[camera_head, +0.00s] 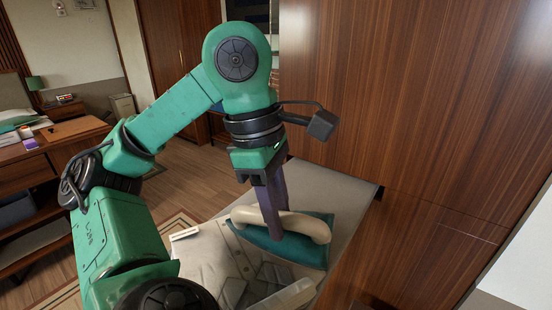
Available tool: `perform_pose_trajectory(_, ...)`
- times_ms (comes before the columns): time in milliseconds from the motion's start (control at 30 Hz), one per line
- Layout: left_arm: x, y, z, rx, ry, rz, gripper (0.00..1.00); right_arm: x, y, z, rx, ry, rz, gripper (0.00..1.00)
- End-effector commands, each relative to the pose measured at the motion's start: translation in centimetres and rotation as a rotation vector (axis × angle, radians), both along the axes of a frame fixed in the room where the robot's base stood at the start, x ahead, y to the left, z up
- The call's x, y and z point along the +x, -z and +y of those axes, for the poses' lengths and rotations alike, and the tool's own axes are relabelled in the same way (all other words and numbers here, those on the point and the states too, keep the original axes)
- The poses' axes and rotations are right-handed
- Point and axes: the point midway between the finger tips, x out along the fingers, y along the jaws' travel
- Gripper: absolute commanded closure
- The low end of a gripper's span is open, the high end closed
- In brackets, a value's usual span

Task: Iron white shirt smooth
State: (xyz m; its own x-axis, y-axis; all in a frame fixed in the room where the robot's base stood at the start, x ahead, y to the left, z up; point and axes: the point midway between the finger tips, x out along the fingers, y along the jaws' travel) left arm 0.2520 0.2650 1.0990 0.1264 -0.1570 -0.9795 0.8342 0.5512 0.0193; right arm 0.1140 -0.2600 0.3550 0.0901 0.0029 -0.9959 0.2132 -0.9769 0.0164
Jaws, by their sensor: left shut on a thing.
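My left gripper (272,205) comes down from above and is shut on the beige handle of the iron (282,250). The iron has a teal body and rests on or just above the white shirt (205,255); I cannot tell whether it touches. The shirt lies spread on a pale ironing surface (335,185), with visible creases and a row of buttons near the iron. My arm hides part of the shirt on the left. My right gripper is not in view.
A tall brown wooden cabinet wall (390,90) stands close behind and right of the ironing surface. A wooden desk (30,165) with small items stands at the left. Wooden floor (185,180) is open between them.

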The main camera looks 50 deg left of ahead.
Motion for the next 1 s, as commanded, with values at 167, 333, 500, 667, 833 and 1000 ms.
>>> perform_pose_trajectory(167, 1.7, 0.9, 0.4, -0.003, 0.001, 0.0, 1.0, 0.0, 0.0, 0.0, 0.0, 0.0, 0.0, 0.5)
perform_pose_trajectory(333, 2.3, 0.9, 0.6, -0.001, 0.0, 0.001, 1.0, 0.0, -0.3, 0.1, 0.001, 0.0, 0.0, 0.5)
perform_pose_trajectory(500, 3.7, 0.4, 1.0, -0.001, 0.002, 0.002, 1.0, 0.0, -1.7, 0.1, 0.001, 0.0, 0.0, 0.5)
perform_pose_trajectory(667, 5.1, 0.2, 1.3, -0.003, 0.001, -0.001, 1.0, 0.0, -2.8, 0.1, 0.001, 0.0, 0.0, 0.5)
perform_pose_trajectory(833, 5.7, 0.2, 1.5, -0.002, -0.001, -0.002, 1.0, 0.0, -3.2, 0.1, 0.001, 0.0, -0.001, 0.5)
perform_pose_trajectory(1000, 7.1, 0.0, 1.9, -0.003, 0.0, -0.002, 1.0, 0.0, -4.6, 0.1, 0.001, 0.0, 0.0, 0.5)
